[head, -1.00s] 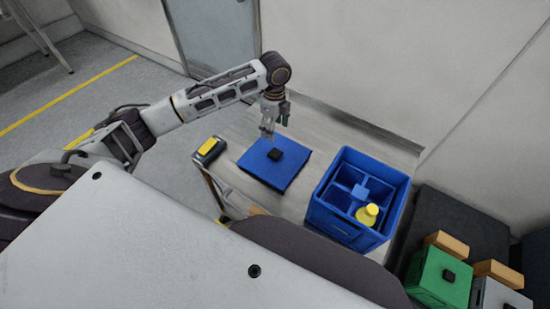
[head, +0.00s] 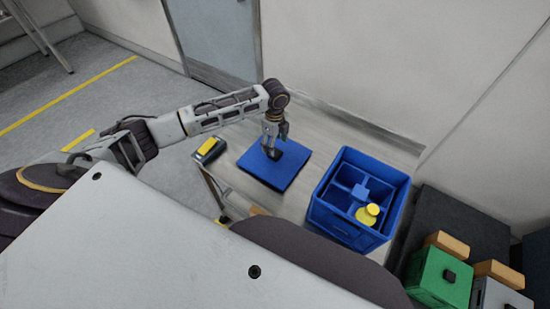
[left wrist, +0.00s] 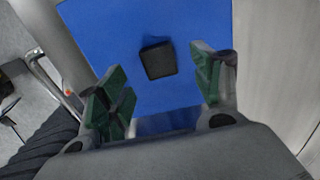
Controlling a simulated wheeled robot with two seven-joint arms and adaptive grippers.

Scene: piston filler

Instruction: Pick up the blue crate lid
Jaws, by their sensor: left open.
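The blue crate lid (head: 260,170) lies flat on the table, left of the blue crate (head: 345,228). A black knob (left wrist: 158,61) stands up from the lid's middle. In the head view the knob is partly hidden by my left gripper (head: 272,148), which is over the lid. In the left wrist view the lid (left wrist: 110,30) fills the middle. The green-padded fingers of my left gripper (left wrist: 160,88) are spread wide, with the knob between and a little beyond them. They hold nothing. My right gripper is not in view.
The open crate has compartments and holds a yellow-capped bottle (head: 368,214). A black and yellow device (head: 209,149) sits at the table's left edge. A green box (head: 440,277) and a grey box (head: 500,295) stand at the right. The wall is behind the table.

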